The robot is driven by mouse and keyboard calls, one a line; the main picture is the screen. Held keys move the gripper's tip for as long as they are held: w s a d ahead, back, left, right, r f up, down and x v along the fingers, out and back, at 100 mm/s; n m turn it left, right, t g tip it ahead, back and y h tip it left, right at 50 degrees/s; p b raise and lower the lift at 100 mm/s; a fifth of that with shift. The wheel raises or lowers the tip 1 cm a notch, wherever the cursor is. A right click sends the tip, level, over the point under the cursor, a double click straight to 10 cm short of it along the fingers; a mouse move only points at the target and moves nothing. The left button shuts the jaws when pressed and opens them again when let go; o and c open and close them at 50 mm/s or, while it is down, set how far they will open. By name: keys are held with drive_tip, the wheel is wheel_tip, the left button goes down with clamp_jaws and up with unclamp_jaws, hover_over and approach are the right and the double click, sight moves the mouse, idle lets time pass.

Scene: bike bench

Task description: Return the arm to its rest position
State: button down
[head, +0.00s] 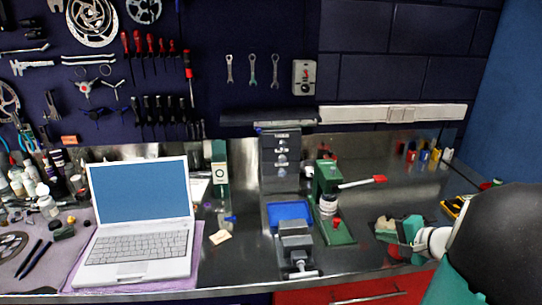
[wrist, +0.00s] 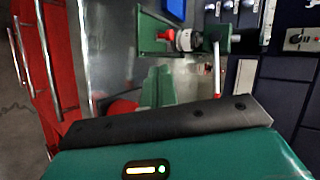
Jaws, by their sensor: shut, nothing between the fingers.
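My gripper (head: 390,229) is at the right in the head view, over the front right part of the bench. Its green fingers also show in the wrist view (wrist: 160,86), close together and with nothing seen between them. My arm comes in from the right edge, its dark rounded link hiding the bench corner. The gripper is to the right of the green press (head: 328,190) and apart from it.
A metal bench (head: 375,200) holds an open laptop (head: 138,215), a grey vise (head: 295,245) and a blue tray (head: 290,214). Red drawers (head: 350,291) are below the front edge. Tools hang on the wall.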

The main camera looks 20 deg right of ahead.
drive_tip(key=shift+a, duration=0.1)
drive_tip(key=w+a+r+n+g+y, duration=0.1)
drive_tip(key=a+n+g, duration=0.1)
drive_tip(key=a, duration=0.4)
drive_tip(key=w+a+r+n+g+y, duration=0.1)
drive_tip(key=w+a+n, duration=0.1)
drive_tip(key=a, duration=0.4)
drive_tip(key=s+a+r+n+g+h, duration=0.1)
drive_tip(key=s+a+n, duration=0.4)
drive_tip(key=a, duration=0.6)
drive_tip(key=s+a+r+n+g+h, duration=0.2)
drive_tip(key=s+a+r+n, duration=0.3)
drive_tip(key=a, duration=0.6)
drive_tip(key=shift+s+a+n+h, duration=0.15)
drive_tip(key=shift+s+n+h, duration=0.4)
drive_tip(key=shift+n, duration=0.35)
drive_tip(key=shift+w, duration=0.1)
